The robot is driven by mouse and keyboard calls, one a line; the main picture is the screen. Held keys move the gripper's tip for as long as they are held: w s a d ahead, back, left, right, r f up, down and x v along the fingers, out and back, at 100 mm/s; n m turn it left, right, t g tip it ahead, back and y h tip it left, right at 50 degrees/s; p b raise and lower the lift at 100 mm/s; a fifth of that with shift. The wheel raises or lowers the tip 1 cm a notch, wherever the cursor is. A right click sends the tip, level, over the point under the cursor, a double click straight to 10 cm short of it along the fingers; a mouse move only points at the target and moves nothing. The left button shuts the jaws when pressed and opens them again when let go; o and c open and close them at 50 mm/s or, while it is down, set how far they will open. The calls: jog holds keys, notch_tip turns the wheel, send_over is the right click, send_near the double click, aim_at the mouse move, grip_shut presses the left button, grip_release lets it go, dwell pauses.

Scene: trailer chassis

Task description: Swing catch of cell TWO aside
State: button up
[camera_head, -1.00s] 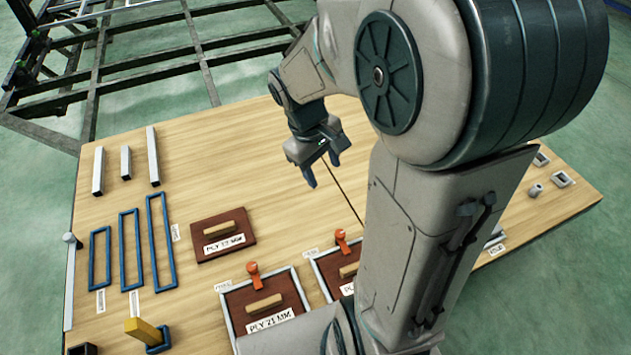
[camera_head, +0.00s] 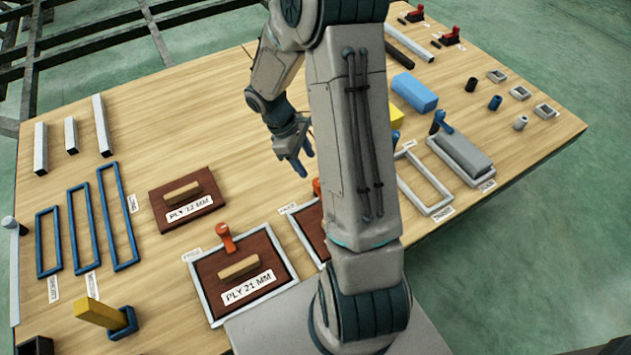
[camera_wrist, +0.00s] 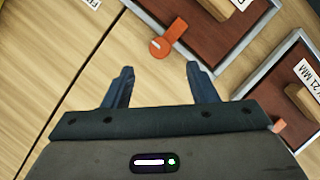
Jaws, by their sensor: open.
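Two framed cells with brown ply panels show in the head view, each with an orange catch at its far edge. The left cell's catch (camera_head: 228,238) stands over the panel marked PLY 21 MM (camera_head: 222,290). The other cell (camera_head: 312,230) is partly behind my arm, and its catch (camera_head: 317,187) shows only in part. The small cell labels are too blurred to read, so I cannot tell which is TWO. My gripper (camera_head: 303,163) is open and empty above the board. In the wrist view, one orange catch (camera_wrist: 168,40) lies just beyond the open fingertips (camera_wrist: 160,67), apart from them.
A loose PLY 12 MM panel (camera_head: 188,200) lies left of my gripper. Blue frames (camera_head: 100,220) and grey bars (camera_head: 72,137) lie further left. A yellow block (camera_head: 100,312) stands near the front. A blue block (camera_head: 414,92) and grey frames (camera_head: 424,182) lie right of my arm.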

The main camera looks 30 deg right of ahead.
jog(key=b+x, duration=0.2)
jog(key=x, duration=0.6)
jog(key=shift+f, duration=0.1)
jog(key=shift+c, duration=0.2)
jog(key=c, duration=0.9)
